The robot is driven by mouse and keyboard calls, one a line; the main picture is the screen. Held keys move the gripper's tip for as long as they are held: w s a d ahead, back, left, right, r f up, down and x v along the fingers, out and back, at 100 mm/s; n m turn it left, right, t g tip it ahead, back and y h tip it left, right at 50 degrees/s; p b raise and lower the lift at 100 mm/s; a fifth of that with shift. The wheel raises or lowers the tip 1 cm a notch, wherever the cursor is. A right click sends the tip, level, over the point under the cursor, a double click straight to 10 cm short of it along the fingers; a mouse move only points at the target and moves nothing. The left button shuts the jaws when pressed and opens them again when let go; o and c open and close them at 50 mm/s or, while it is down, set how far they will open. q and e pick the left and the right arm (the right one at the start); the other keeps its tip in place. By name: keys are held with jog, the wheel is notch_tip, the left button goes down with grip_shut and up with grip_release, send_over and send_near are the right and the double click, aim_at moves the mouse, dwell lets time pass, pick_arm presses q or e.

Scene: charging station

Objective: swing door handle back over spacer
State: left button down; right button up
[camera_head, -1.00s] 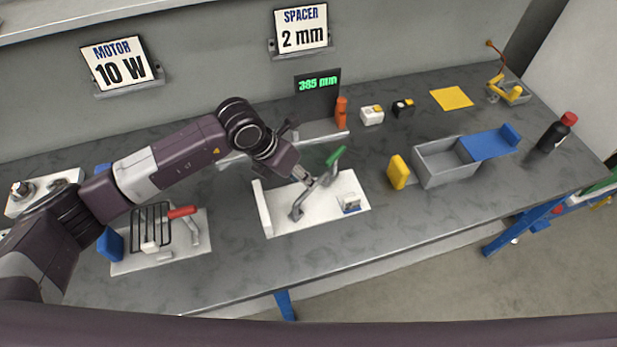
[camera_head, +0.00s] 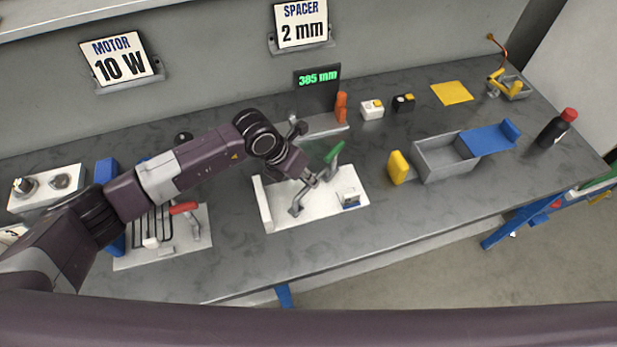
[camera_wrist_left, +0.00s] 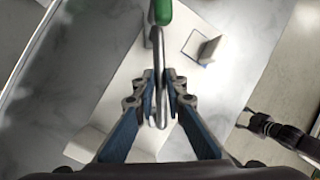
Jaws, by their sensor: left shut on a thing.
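The door handle is a bent metal lever with a green grip (camera_head: 334,152), standing on a white base plate (camera_head: 328,213) with a raised strip at its left. My left gripper (camera_head: 311,181) is shut on the lever's metal part, below the green grip. In the left wrist view the fingers of my left gripper (camera_wrist_left: 161,98) press on the rod from both sides, and the green grip (camera_wrist_left: 162,11) is at the top. A small white block with a blue edge (camera_head: 349,198) stands on the plate right of the lever. I cannot tell if it is the spacer.
A grey box (camera_head: 445,160) with a blue lid and a yellow piece (camera_head: 398,167) stand to the right. A red-handled fixture (camera_head: 184,208) lies to the left. A display (camera_head: 318,88) stands behind. Part of a dark arm (camera_wrist_left: 290,135) shows in the left wrist view; its jaws are unclear.

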dwell(0.3)
pick_arm(q)
jog(key=shift+s+d+f+m+g+b, duration=0.1)
jog(key=shift+s+d+m+g+b, duration=0.1)
jog(key=shift+m+b, duration=0.55)
jog(key=shift+s+d+f+m+g+b, duration=0.1)
jog(key=shift+d+m+g+b, duration=0.15)
jog(key=shift+b, duration=0.9)
jog(key=shift+r, duration=0.25)
jog(key=c, duration=2)
grip_release()
jog(key=shift+s, duration=0.1)
jog(key=shift+o, duration=0.2)
